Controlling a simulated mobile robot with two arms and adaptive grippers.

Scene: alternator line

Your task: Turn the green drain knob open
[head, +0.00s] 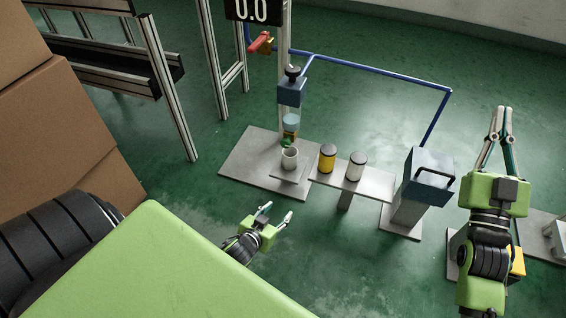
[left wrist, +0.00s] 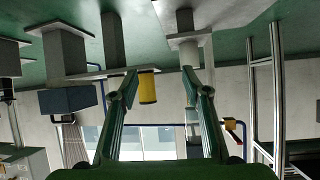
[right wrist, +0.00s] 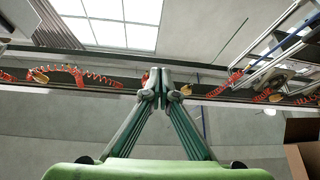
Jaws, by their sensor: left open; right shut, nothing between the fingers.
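The green drain knob (head: 287,142) shows small in the head view, under the clear vessel (head: 291,122) and just above a pale cup (head: 290,158). I cannot tell how far the knob is turned. My left gripper (head: 277,212) is open and empty, in front of and below the cup, clearly apart from the knob. Its spread fingers also show in the left wrist view (left wrist: 160,74), where I cannot make out the knob. My right gripper (head: 502,110) is shut and empty at the far right, pointing up; its tips meet in the right wrist view (right wrist: 162,72).
A yellow canister (head: 327,158) and a white one (head: 357,165) stand on a narrow shelf right of the cup. Further right is a blue-grey box (head: 430,175) on a post. A blue pipe (head: 380,73) runs overhead. Cardboard boxes (head: 60,120) stand left.

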